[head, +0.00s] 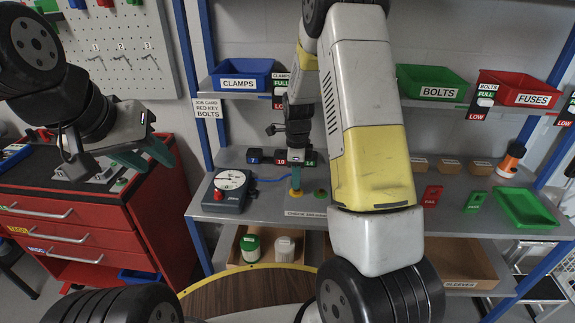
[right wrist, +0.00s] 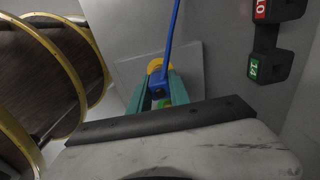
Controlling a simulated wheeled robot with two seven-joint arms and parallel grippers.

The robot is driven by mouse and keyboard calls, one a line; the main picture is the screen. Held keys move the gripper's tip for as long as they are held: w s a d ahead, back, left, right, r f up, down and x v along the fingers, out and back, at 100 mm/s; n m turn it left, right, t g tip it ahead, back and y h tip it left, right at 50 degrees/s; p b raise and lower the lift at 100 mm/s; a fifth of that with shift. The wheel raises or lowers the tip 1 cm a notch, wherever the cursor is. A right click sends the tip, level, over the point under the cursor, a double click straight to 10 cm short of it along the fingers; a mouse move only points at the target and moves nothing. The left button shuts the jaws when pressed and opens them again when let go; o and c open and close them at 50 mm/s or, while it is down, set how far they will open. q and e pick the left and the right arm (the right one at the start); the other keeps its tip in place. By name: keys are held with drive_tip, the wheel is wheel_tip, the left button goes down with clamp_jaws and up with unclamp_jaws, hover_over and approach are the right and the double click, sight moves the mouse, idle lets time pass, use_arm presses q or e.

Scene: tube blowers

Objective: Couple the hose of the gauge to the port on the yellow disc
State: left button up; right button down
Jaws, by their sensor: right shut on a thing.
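The gauge (head: 231,188), a dark box with a white dial and a red button, sits on the middle shelf. Its blue hose (head: 272,179) runs right to my right gripper (head: 296,183). In the right wrist view, my right gripper (right wrist: 157,88) is shut on the blue hose end (right wrist: 158,85). The yellow disc (right wrist: 154,65) shows just beyond the fingertips, and in the head view (head: 296,192) it lies right under them. Its port is hidden, so I cannot tell whether the hose end touches it. My left gripper (head: 144,155) is open and empty, near the red cabinet.
A green disc (head: 321,193) lies right of the yellow one on the same grey plate. Black numbered blocks (head: 281,158) stand behind. My right arm covers the middle of the shelf. Red (head: 432,195) and green tags and a green tray (head: 526,208) lie to the right.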

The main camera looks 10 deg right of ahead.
drive_tip(key=shift+f, duration=0.7)
idle(0.4)
drive_tip(key=shift+r, duration=0.15)
drive_tip(key=shift+r, duration=1.9)
drive_tip(key=n, duration=0.5)
drive_tip(key=shift+r, duration=0.25)
drive_tip(key=n, duration=0.4)
drive_tip(key=shift+r+n, duration=0.25)
drive_tip(key=shift+n, duration=0.15)
drive_tip(key=n, duration=0.3)
drive_tip(key=shift+r+n, duration=0.15)
drive_tip(key=shift+n, duration=0.25)
drive_tip(key=n, duration=0.3)
drive_tip(key=shift+r+n, duration=0.2)
drive_tip(key=shift+n, duration=0.2)
drive_tip(key=shift+f+n, duration=0.15)
drive_tip(key=shift+n, duration=0.15)
drive_tip(key=shift+f, duration=2.05)
